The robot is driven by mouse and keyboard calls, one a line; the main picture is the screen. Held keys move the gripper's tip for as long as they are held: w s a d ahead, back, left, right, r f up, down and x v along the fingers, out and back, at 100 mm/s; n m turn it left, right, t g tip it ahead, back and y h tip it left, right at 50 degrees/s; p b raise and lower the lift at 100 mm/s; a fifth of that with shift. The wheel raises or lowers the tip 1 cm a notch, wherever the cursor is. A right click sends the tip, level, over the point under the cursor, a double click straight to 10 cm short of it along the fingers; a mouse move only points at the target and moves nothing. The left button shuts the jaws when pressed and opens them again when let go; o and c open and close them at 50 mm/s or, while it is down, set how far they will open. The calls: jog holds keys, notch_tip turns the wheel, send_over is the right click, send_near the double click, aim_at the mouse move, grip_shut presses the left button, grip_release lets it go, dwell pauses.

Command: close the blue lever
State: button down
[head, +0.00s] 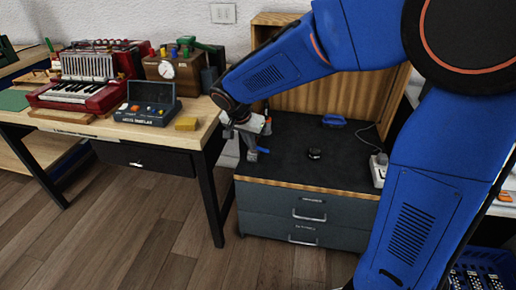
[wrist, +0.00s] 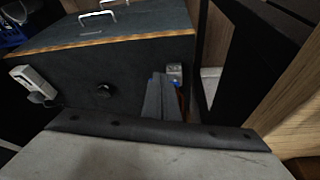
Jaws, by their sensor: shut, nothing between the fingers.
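A small blue part (head: 263,150), which looks like the lever, shows at the left edge of the dark cabinet top, right beside my gripper (head: 252,155). My gripper points down there, its fingers together and holding nothing. In the wrist view my gripper (wrist: 163,98) also shows closed over the dark top, with a bit of blue just behind the fingers and a small grey metal block (wrist: 174,71) beside them. My fingers hide most of the blue part, so I cannot tell its position or whether they touch it.
The cabinet top (head: 290,170) also bears a round black knob (head: 314,154), a blue-handled object (head: 333,122) and a white device (head: 379,168). To the left, a wooden table (head: 190,135) holds a red accordion (head: 85,85), a dark console (head: 147,108) and a yellow block (head: 186,123).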

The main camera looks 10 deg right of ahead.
aim_at(265, 152)
jog(key=x, duration=0.9)
jog(key=shift+d+f, duration=0.1)
jog(key=shift+f, duration=0.15)
jog(key=shift+w+d+f, duration=0.1)
jog(key=shift+w+d, duration=0.6)
jog(key=shift+w, duration=0.2)
jog(key=shift+w+d, duration=0.55)
jog(key=shift+w, duration=0.2)
jog(key=shift+w+d, duration=0.35)
jog(key=shift+d, duration=0.45)
jog(key=shift+a, duration=0.2)
jog(key=shift+s+a, duration=0.2)
jog(key=shift+a, duration=0.35)
